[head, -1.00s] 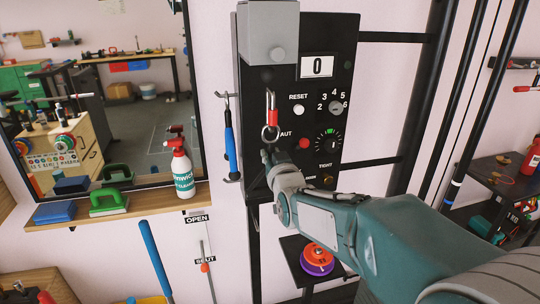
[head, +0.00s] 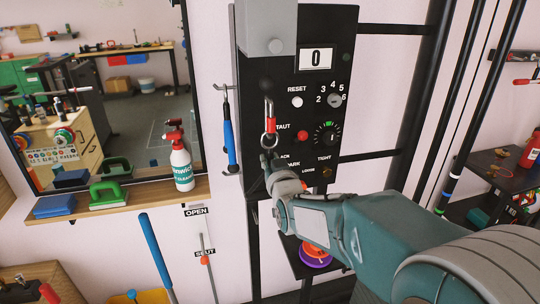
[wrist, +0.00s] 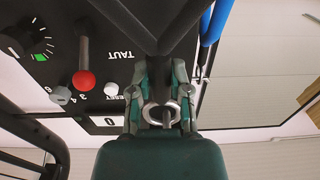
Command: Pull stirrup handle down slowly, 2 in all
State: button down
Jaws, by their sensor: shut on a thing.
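The stirrup handle (wrist: 160,45) shows in the wrist view as dark bars meeting at a point between my fingers. A metal ring (wrist: 160,112) lies beyond it. In the head view the ring (head: 269,139) hangs below a red link (head: 271,124) and a metal clip, in front of the black panel (head: 328,95). My gripper (head: 268,160) is shut just below the ring, and in the wrist view (wrist: 162,95) its fingers close around the handle's top. My gripper and arm hide much of the handle in the head view. The counter (head: 316,58) reads 0.
A blue-handled tool (head: 229,133) hangs on a hook just left of the panel. Black upright posts (head: 425,110) stand right of the panel.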

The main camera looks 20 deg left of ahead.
jog(key=shift+f, duration=0.75)
jog(key=shift+f, duration=1.25)
jog(key=shift+f, duration=1.05)
jog(key=shift+f, duration=1.2)
